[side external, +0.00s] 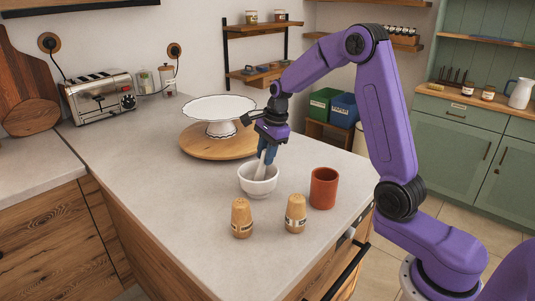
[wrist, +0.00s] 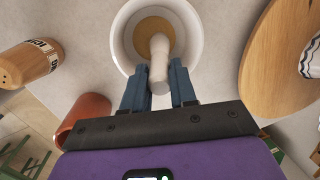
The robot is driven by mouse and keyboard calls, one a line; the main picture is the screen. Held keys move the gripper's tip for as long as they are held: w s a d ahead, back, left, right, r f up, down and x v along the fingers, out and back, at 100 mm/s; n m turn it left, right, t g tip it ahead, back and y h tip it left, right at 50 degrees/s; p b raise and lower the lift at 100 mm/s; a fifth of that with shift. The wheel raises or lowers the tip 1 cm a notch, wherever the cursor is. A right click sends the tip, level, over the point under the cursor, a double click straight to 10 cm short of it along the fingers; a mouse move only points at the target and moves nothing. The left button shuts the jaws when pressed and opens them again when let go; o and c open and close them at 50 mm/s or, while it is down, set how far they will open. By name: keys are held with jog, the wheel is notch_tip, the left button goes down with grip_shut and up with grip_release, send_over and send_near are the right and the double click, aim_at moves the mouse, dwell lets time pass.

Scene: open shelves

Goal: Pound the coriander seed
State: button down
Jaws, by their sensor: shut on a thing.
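The white mortar (side external: 258,184) stands on the pale counter in the side view and shows from above in the wrist view (wrist: 121,38). Inside it lies a layer of tan-brown coriander seed (wrist: 152,24). The pale pestle (wrist: 159,62) has its rounded head down in the bowl, over the seed. My gripper (wrist: 159,84), with blue fingers, is shut on the pestle's shaft just above the mortar's near rim in the wrist view. In the side view my gripper (side external: 267,155) is above the mortar, and the pestle slants down into it. Whether the pestle head presses the seed is unclear.
A terracotta cup (side external: 324,188) stands close right of the mortar. Two wooden shakers (side external: 242,218) (side external: 295,213) stand in front. A white cake stand (side external: 220,108) on a round wooden board (side external: 196,145) is behind. The toaster (side external: 99,96) is far left; the counter's left middle is clear.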

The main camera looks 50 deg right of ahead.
jog(key=shift+w+a+f, duration=0.1)
jog(key=shift+w+a, duration=0.15)
jog(key=shift+a, duration=0.1)
jog(key=shift+s+a, duration=0.5)
jog(key=shift+s+d, duration=0.1)
jog(key=shift+s+d, duration=0.45)
